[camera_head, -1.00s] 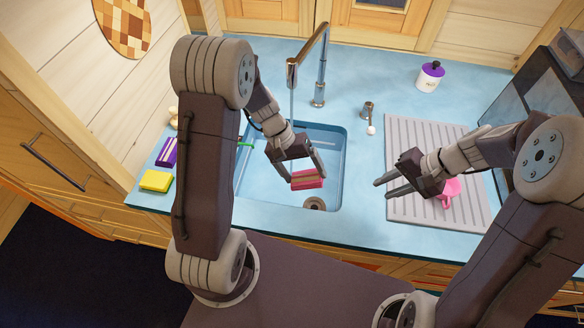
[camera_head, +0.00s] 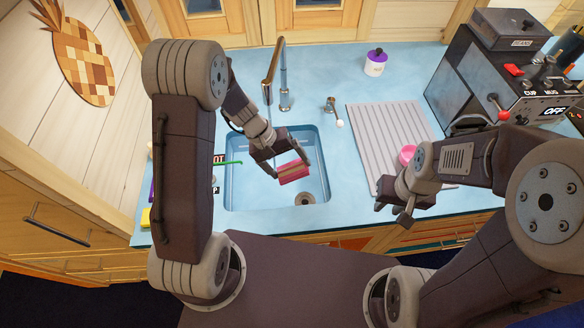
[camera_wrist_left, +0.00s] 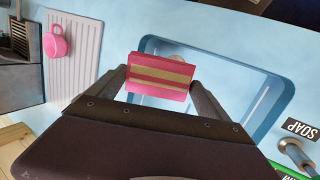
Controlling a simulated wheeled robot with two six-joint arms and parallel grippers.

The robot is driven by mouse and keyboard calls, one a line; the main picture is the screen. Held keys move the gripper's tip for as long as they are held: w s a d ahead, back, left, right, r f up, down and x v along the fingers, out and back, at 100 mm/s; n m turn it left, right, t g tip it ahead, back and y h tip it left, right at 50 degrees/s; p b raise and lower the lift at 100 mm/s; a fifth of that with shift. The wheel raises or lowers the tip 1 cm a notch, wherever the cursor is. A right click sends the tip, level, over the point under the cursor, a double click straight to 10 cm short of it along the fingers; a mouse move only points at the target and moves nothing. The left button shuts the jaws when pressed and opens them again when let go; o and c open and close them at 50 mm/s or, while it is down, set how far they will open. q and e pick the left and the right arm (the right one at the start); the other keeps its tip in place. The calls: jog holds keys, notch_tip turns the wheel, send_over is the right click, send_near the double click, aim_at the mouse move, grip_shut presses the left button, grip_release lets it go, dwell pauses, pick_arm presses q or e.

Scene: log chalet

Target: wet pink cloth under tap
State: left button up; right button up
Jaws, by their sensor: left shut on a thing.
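The pink cloth (camera_head: 293,171), a folded block with tan stripes, is held over the blue sink basin (camera_head: 232,190). My left gripper (camera_head: 291,173) is shut on it; the left wrist view shows the cloth (camera_wrist_left: 161,75) pinched between both fingertips. The tap (camera_head: 284,92) stands behind the basin, its copper-coloured spout arching forward.
A pink mug (camera_head: 407,154) is on the ribbed drainboard (camera_head: 378,130), close to my right arm. A small lever (camera_head: 333,108) stands right of the tap. A white jar with purple lid (camera_head: 375,65) and a coffee machine (camera_head: 490,75) stand farther right. A soap dispenser (camera_wrist_left: 294,152) is beside the sink.

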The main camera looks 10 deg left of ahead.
aim_at(284, 163)
pick_arm(q)
jog(key=w+a+f+p, duration=0.1)
jog(key=w+a+f, duration=0.1)
jog(key=w+a, duration=0.5)
jog(key=shift+w+a+f, duration=0.15)
jog(key=shift+w+a, duration=0.25)
jog(key=shift+w, duration=0.3)
jog(key=shift+s+d+b, duration=1.1)
jog(key=shift+s+d, duration=1.65)
jog(key=shift+s, duration=0.2)
jog(key=shift+s+d+r, duration=0.2)
jog(key=shift+r, duration=0.15)
jog(key=shift+s+d+r+p, duration=0.55)
jog(key=shift+s+d+r, duration=0.95)
jog(key=shift+s+r, duration=0.2)
